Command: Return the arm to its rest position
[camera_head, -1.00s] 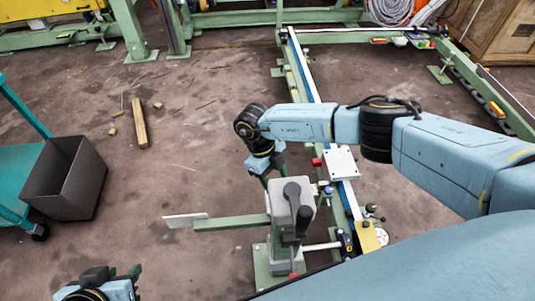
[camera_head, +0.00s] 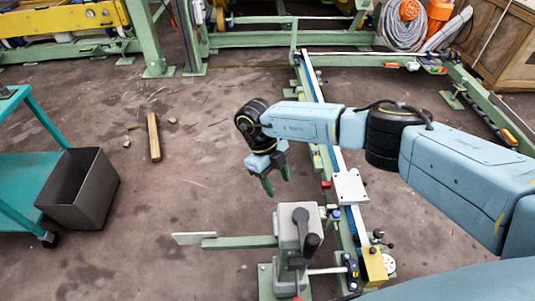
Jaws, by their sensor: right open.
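My right arm comes in from the right, bent at a black elbow joint. My right gripper (camera_head: 277,181) hangs from the wrist with its two green fingers apart, open and empty. It is above and behind the grey lever device (camera_head: 288,235), clear of it. That device stands on a green post and has a dark handle, with a green bar and pale plate (camera_head: 193,238) reaching left. My left gripper is out of the picture.
A dark bin (camera_head: 83,190) stands beside a teal cart (camera_head: 20,180) at the left. A wooden block (camera_head: 154,137) lies on open floor. A wooden crate (camera_head: 507,45) is at the back right.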

